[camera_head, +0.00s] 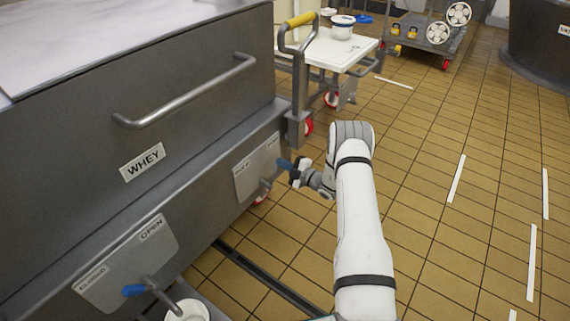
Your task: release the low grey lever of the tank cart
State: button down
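The grey tank cart (60,190), marked WHEY, fills the left side. Low on its right end is a pale plate (247,170) with small lettering that I cannot read fully. A short grey lever (266,184) sticks out from this plate. A blue piece (284,164) shows between the plate and my gripper; I cannot tell whether it is the lever's grip. My gripper (294,172) is beside the plate, pointing left at it. Its fingers are small and partly hidden, so I cannot tell whether they are open or touching the lever.
An upright post with a yellow grip (301,19) rises behind my gripper. The tiled floor (430,200) at right is clear.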

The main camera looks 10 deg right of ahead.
jog(key=shift+w+d+r, duration=0.1)
jog(key=shift+w, duration=0.1)
jog(key=s+d+r+p, duration=0.3)
jog(key=s+d+p, duration=0.1)
jog(key=s, duration=0.6)
jog(key=shift+s+d+p, duration=0.2)
jog(key=shift+d+p, duration=0.2)
jog(key=shift+p, duration=0.45)
